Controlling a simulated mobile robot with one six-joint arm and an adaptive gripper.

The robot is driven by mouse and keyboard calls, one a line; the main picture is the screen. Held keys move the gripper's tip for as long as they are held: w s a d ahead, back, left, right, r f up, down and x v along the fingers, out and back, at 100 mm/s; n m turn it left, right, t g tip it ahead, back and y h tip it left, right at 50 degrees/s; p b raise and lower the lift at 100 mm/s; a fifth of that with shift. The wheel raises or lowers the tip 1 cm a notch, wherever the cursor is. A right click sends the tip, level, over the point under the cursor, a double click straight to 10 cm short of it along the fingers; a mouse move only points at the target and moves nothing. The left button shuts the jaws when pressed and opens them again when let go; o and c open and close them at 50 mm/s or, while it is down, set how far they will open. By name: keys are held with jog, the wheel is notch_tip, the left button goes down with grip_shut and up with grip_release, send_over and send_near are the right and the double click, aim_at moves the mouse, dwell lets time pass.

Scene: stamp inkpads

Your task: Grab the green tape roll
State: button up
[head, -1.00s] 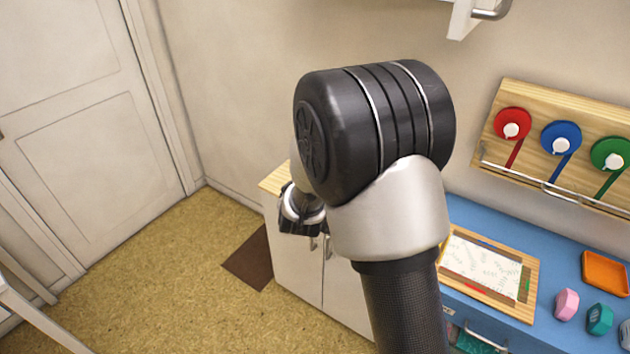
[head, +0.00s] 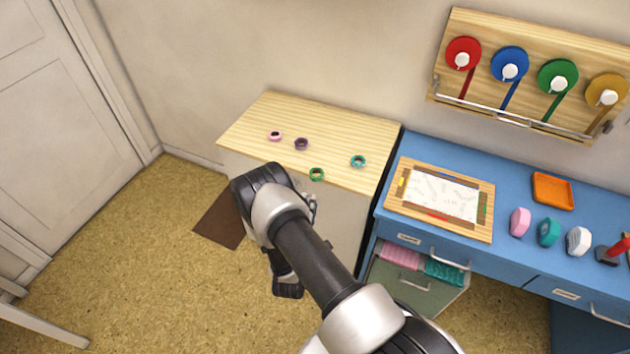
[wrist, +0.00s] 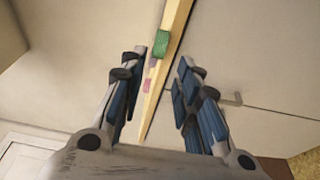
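The green tape roll (head: 317,174) is a small ring on the light wooden cabinet top, near its front edge. In the wrist view it is a green block (wrist: 162,44) at the wooden edge, beyond and between the fingertips. My gripper (wrist: 162,60) is open, with its two blue-padded fingers apart and nothing between them. It is apart from the roll. In the head view my own arm covers part of the cabinet front, and I cannot make out the fingers clearly.
Pink (head: 275,136), purple (head: 301,144) and teal (head: 358,161) rolls share the cabinet top. A larger green wheel (head: 557,77) hangs on the wall rack among others. A blue desk (head: 510,190) with a framed board (head: 440,195) stands right. The cabinet's back is clear.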

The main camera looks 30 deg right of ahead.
aim_at(314, 179)
jog(key=b+x, duration=0.3)
jog(key=x, duration=0.6)
jog(key=shift+w, duration=0.15)
grip_shut()
dwell(0.7)
notch_tip(314, 179, up, 3)
jog(key=shift+f+p, duration=0.15)
jog(key=shift+p, duration=0.9)
jog(key=shift+f, duration=0.1)
jog(key=s+a+r+p, duration=0.5)
jog(key=s+a, duration=0.3)
jog(key=s, duration=0.3)
jog(key=shift+a+p, duration=0.3)
jog(key=shift+p, duration=0.35)
